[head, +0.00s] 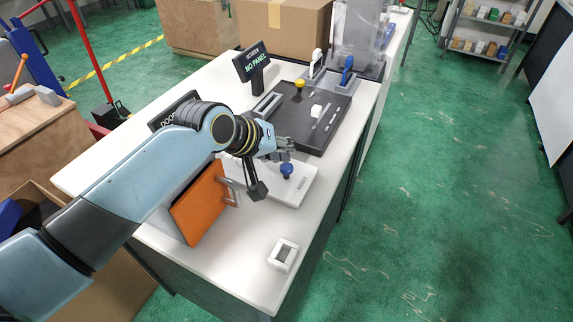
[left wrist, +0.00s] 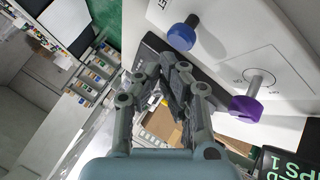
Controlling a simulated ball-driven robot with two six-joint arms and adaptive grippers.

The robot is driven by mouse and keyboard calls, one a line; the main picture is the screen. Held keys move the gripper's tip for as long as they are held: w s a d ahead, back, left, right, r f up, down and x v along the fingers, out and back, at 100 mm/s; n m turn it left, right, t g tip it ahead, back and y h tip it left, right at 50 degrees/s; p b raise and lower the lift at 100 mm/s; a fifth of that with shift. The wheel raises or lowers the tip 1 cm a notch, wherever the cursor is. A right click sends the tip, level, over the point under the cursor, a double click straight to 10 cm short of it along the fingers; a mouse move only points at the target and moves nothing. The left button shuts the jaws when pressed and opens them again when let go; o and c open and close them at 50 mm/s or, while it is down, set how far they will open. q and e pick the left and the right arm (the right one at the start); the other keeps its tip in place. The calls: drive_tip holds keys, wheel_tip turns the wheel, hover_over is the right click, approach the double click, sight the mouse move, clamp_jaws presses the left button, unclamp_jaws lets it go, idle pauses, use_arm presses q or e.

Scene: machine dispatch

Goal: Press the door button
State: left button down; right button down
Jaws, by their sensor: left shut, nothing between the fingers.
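My left gripper (head: 284,150) is shut and empty. It is above the white panel (head: 297,190) on the bench, just behind a blue knob (head: 287,169) in the head view. That panel carries a blue knob (left wrist: 181,37) and a purple knob (left wrist: 246,108) on a metal stem. I see a gap between the fingers and both knobs. I cannot tell which control is the door button. A black sign (head: 167,119) with partly hidden lettering stands behind my left arm. My right gripper is out of view.
An orange door (head: 196,207) with a grey handle stands left of the white panel. A white square frame (head: 274,262) lies near the bench's front edge.

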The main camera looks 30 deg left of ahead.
sight(284, 165)
use_arm(q)
drive_tip(key=shift+f, duration=0.15)
drive_tip(key=shift+f, duration=0.25)
drive_tip(key=shift+f, duration=0.65)
idle(1.1)
drive_tip(key=shift+r, duration=0.15)
drive_tip(key=shift+r+p, duration=0.9)
drive_tip(key=shift+p, duration=0.1)
wheel_tip(284, 165, up, 5)
drive_tip(key=p, duration=0.5)
drive_tip(key=shift+r+p, duration=0.1)
drive_tip(key=shift+p, duration=0.25)
